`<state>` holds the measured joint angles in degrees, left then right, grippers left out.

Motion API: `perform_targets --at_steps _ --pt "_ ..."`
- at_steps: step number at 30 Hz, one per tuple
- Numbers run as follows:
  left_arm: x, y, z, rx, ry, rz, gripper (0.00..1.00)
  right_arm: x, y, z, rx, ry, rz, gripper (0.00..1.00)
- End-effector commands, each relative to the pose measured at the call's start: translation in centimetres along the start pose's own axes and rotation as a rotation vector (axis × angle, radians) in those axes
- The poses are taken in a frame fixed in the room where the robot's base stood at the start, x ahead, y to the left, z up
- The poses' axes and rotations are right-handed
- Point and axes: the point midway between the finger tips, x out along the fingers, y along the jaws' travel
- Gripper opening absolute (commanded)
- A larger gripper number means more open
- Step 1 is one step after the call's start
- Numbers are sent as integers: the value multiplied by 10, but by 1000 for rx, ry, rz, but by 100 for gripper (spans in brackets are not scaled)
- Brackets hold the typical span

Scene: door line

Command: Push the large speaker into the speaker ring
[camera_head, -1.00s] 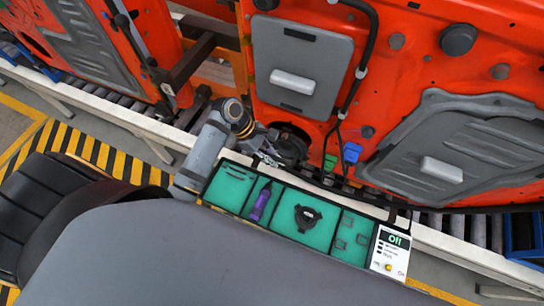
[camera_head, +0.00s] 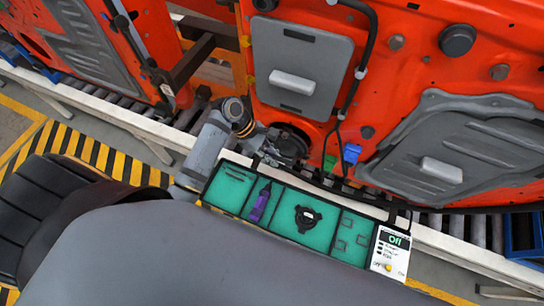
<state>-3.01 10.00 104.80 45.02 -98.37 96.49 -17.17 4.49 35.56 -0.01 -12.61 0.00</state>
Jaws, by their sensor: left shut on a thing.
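The large speaker (camera_head: 292,143) is a dark round part at the lower left of the orange door (camera_head: 400,80). My left gripper (camera_head: 270,145) reaches it from the left and is shut on it. The speaker is at the door's speaker opening. The speaker ring is mostly hidden behind the speaker and gripper, so I cannot tell how deep the speaker sits. My right gripper is not in view.
A green tray (camera_head: 333,217) below the door holds a purple tool (camera_head: 260,203) and a black three-lobed part (camera_head: 307,218). A white control box (camera_head: 390,250) stands at its right end. Green (camera_head: 329,163) and blue (camera_head: 351,153) connectors hang right of the speaker.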

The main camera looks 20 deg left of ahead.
Motion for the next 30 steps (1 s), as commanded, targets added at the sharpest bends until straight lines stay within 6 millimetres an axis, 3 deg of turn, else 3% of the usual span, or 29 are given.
perform_targets --at_steps 30 --pt "-1 16 1 3 -2 2 0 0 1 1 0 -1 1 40"
